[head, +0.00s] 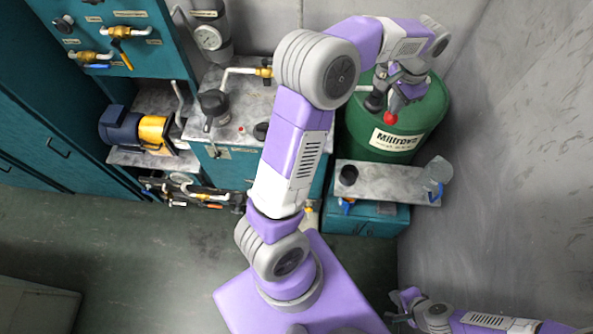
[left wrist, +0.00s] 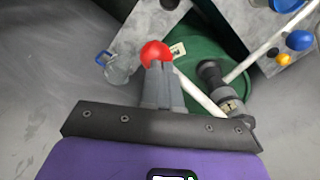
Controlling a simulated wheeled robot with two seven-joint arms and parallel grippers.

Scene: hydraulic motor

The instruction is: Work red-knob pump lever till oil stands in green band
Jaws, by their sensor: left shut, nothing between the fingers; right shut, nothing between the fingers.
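The red knob (head: 390,118) shows over the front of the green drum (head: 408,140), just below my left gripper (head: 391,97). In the left wrist view the red knob (left wrist: 155,53) is right at the tips of my left gripper (left wrist: 158,72), whose fingers are closed together. The knob is not between the fingers; whether they touch it I cannot tell. A pale rod (left wrist: 200,93) runs behind the fingers, near a dark pump fitting (left wrist: 212,75) on the drum. My right gripper (head: 397,302) is shut, low at right, away from the drum. I cannot make out an oil level or green band.
A teal bench (head: 232,165) with pipes and gauge stands left of my left arm. A grey wall (head: 510,150) bounds the right.

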